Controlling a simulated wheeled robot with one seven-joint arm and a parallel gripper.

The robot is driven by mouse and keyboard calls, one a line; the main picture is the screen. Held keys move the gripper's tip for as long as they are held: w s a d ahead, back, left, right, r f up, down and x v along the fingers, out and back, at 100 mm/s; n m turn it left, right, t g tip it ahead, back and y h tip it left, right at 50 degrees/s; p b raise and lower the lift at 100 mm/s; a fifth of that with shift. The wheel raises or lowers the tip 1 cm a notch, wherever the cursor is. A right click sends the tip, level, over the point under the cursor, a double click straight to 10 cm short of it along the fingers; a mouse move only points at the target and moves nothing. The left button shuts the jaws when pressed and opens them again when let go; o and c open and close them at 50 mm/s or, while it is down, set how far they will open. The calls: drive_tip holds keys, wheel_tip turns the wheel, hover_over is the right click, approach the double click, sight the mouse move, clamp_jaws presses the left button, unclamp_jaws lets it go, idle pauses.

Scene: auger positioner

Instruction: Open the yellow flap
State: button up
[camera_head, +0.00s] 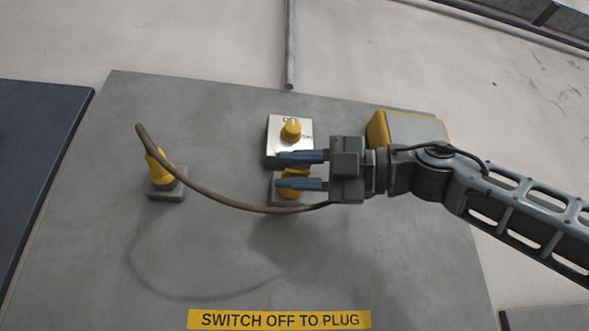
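A yellow part that looks like the flap (288,192) sits on a small grey socket block (287,203) near the middle of the panel. My gripper (282,171) is in front of it, with two blue fingers pointing left. The fingers are spread apart, with a gap between them. The lower finger crosses the yellow part and hides much of it. I cannot tell whether the fingers touch it or whether the flap is raised.
A white switch plate (273,137) with a yellow knob (291,130) is just above the gripper. A yellow plug (157,163) stands on a grey block (166,190) at left; a dark cable (225,203) arcs towards the gripper. A yellow-edged grey box (418,128) is behind my arm.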

drive_tip(key=shift+d, duration=0.1)
drive_tip(key=d+b, duration=0.1)
drive_tip(key=d, duration=0.6)
drive_tip(key=shift+s+d+f, duration=0.25)
drive_tip(key=shift+s+f, duration=0.15)
drive_tip(key=shift+f, duration=0.05)
